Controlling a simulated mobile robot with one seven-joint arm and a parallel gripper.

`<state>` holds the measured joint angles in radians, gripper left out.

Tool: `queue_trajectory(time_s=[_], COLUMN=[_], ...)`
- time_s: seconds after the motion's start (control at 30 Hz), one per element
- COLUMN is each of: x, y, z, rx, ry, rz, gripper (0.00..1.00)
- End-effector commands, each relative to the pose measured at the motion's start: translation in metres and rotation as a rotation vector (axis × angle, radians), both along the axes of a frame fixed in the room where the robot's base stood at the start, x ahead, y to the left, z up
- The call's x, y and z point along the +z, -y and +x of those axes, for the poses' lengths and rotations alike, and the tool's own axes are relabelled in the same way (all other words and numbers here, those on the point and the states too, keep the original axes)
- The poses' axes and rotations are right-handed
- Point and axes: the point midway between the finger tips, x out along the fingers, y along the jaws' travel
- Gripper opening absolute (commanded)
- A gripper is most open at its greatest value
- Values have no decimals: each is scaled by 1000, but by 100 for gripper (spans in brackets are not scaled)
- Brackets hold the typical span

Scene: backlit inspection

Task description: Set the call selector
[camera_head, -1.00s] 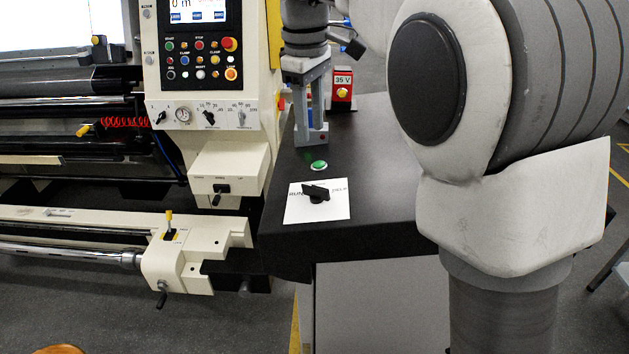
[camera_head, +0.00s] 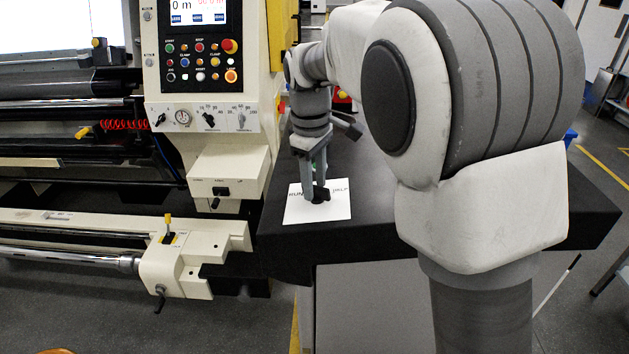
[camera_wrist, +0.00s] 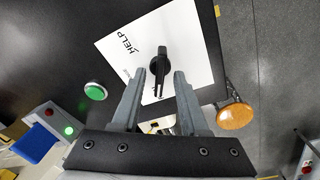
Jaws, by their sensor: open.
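The call selector is a black pointer knob (camera_head: 321,194) on a white plate (camera_head: 337,211) on the black table top. The wrist view shows the knob (camera_wrist: 160,62) with its bar running up and down the picture, and the word HELP is printed to its left on the plate (camera_wrist: 190,30). In the head view, printing shows on both sides of the knob, partly hidden at left. My gripper (camera_head: 315,194) is down at the knob. In the wrist view my gripper (camera_wrist: 160,75) is open, its fingers on either side of the knob's bar with visible gaps.
A green button (camera_wrist: 95,91) sits on the table beside the plate. A cream machine with a button panel (camera_head: 202,62) stands close on the left. An orange round thing (camera_wrist: 235,113) lies beyond the table edge. The table (camera_head: 375,215) is clear right of the plate.

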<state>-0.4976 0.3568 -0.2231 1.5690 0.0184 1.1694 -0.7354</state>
Motion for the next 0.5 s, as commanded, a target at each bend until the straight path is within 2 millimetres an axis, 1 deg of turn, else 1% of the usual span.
queue_trajectory(time_s=[0.07,0.1,0.27,0.3,0.33,0.5], x=[0,0,0,0,0,0], y=[0,0,0,0,0,0], z=[0,0,0,0,0,0], rx=[0,0,0,0,0,0], ry=[0,0,0,0,0,0], rz=[0,0,0,0,0,0], gripper=[44,40,11,4,0,0])
